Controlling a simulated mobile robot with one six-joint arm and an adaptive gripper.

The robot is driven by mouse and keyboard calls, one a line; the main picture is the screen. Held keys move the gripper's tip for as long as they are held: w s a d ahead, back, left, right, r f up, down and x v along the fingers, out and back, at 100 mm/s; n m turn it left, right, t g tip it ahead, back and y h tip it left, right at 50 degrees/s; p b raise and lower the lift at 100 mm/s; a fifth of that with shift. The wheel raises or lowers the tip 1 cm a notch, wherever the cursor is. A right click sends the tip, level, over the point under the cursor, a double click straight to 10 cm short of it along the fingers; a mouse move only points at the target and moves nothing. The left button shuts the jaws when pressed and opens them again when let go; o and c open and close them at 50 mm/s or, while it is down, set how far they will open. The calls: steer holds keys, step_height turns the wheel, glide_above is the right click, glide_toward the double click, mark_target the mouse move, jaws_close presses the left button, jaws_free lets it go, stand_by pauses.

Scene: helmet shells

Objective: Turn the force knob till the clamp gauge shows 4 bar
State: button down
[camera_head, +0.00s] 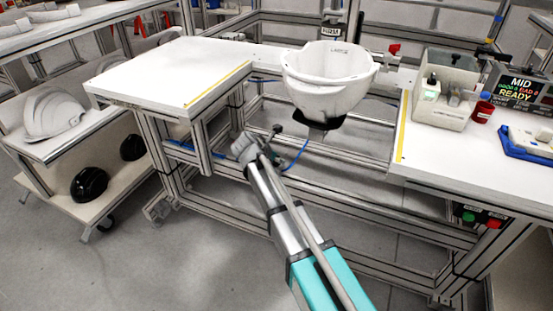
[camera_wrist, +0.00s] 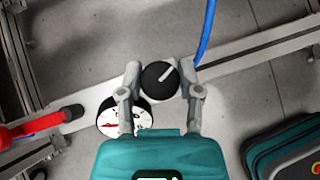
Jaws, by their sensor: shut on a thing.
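In the wrist view the force knob (camera_wrist: 160,79) is a round black knob with a white pointer line aimed up and right. My gripper (camera_wrist: 163,80) has a finger on each side of the knob and is shut on it. The clamp gauge (camera_wrist: 122,117) is a white dial with a black rim, just below and left of the knob. Its red needle lies toward the left, but my gripper hides part of the dial and the numbers are too small to read. In the head view my gripper (camera_head: 258,143) is low in front of the frame, below the white helmet shell (camera_head: 325,75).
A red handle (camera_wrist: 38,127) lies left of the gauge, and a blue hose (camera_wrist: 206,35) runs up beside the right finger. White tables (camera_head: 170,72) stand on both sides of the shell. A display (camera_head: 525,88) reads MID and READY.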

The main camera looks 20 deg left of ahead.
steer(key=m+g+h, duration=0.1)
steer(key=m+h, duration=0.1)
steer(key=m, duration=0.1)
steer(key=m+g+h, duration=0.2)
steer(key=m, duration=0.1)
steer(key=shift+w+m, duration=0.15)
steer(key=shift+m, duration=0.15)
steer(key=m+g, duration=0.2)
steer(key=m+g+h, duration=0.1)
steer(key=m+g, duration=0.1)
steer(key=m, duration=0.1)
steer(key=shift+d+m+h, duration=0.15)
steer(key=shift+m+h, duration=0.15)
steer(key=shift+c, duration=1.3)
jaws_free()
steer(key=shift+s, duration=0.25)
